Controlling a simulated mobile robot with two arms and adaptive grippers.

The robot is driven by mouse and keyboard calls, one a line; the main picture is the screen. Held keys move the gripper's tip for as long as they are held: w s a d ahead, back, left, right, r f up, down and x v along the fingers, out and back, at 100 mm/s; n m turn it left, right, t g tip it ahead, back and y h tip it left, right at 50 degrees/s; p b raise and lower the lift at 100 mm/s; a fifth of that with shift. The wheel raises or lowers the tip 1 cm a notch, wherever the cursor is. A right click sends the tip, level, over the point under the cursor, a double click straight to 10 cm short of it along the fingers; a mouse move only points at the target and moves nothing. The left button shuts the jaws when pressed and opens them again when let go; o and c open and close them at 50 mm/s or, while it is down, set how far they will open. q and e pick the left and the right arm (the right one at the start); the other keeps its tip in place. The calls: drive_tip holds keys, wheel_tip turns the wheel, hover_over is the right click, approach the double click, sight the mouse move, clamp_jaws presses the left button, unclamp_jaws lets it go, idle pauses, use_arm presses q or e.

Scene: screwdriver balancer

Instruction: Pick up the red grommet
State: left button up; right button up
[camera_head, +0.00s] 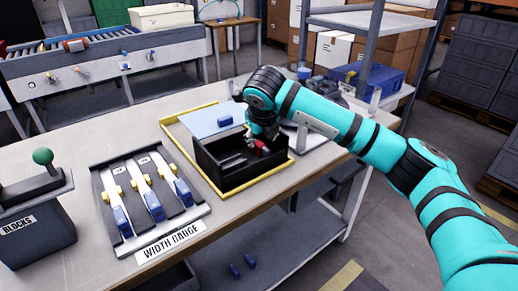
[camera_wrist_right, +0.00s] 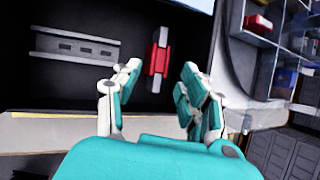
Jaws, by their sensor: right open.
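The red grommet (camera_wrist_right: 157,58) is a short red piece with pale grey ends, lying inside the black open box (camera_head: 222,178). In the head view the grommet (camera_head: 262,147) is partly hidden by my right gripper (camera_head: 262,133), which points down over the box. In the wrist view my right gripper (camera_wrist_right: 160,72) is open and empty. Its two fingers stand apart, left and right of the grommet, with the grommet just beyond the fingertips; I see no contact. My left gripper is not in view.
A grey slotted bar (camera_wrist_right: 75,46) lies left of the grommet in the box.

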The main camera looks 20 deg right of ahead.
sight(259, 144)
drive_tip(key=x, duration=0.5)
drive_tip(key=shift+a, duration=0.15)
drive_tip(key=shift+r, duration=0.1)
drive_tip(key=c, duration=0.8)
